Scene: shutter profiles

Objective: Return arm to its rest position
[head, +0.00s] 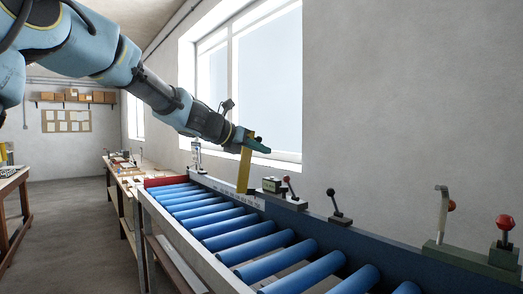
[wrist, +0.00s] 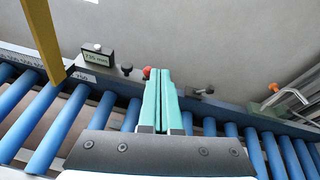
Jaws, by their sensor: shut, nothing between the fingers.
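My gripper (head: 262,147) is at the end of my blue arm, raised above the far end of a roller conveyor. In the wrist view its two teal fingers (wrist: 161,98) lie side by side, shut with nothing between them. The conveyor with blue rollers (head: 228,231) runs below. A yellow upright piece (head: 244,172) stands at the conveyor's rear rail, just below and beside my gripper in the head view. It also shows at the upper left of the wrist view (wrist: 44,38), apart from the fingers.
A wall and window (head: 268,80) stand behind. A wooden workbench (head: 127,177) is farther back. The floor at left (head: 70,235) is clear.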

